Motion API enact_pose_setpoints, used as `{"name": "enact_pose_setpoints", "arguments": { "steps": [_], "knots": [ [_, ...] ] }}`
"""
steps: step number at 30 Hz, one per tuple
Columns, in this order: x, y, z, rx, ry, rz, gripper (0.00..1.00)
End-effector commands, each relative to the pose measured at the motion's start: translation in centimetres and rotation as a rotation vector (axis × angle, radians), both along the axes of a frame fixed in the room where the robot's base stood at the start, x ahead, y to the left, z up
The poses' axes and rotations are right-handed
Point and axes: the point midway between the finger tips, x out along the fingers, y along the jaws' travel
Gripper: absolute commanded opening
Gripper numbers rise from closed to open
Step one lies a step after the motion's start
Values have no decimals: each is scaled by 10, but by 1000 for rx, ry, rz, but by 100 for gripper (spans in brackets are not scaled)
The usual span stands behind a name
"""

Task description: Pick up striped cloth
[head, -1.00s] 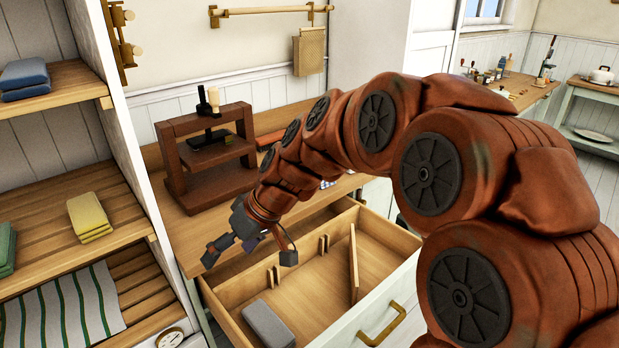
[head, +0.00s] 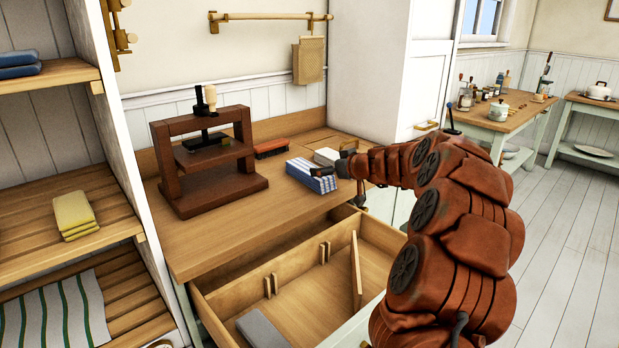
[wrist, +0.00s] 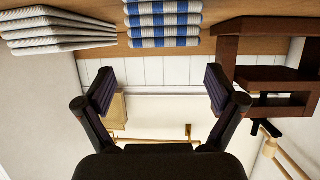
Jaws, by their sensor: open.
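A folded blue-and-white striped cloth (head: 303,172) lies on the wooden counter. It shows at the top middle of the wrist view (wrist: 163,24), which looks upside down. My gripper (head: 341,185) is at the right end of this cloth in the head view, its fingers open and empty. In the wrist view my gripper (wrist: 160,88) has its fingers wide apart, with the cloth beyond them and not between them. Whether a finger touches the cloth I cannot tell. Another striped cloth, white with green stripes (head: 55,318), lies flat on the lower left shelf.
A folded whitish cloth (head: 326,156) lies beside the blue-striped one. A brown press (head: 205,195) stands to the left, with a red-brown brush-like object (head: 271,148) behind. Below, an open drawer (head: 225,312) holds a grey folded item (head: 262,330).

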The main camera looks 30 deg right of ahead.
Motion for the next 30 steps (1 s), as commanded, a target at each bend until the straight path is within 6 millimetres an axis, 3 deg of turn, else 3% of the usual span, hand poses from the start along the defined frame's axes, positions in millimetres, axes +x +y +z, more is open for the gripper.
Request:
{"name": "enact_pose_setpoints", "arguments": {
  "steps": [21,30],
  "knots": [
    [57,9,-29,0,2,4,94],
    [62,9,-32,1,1,4,94]
  ]
}}
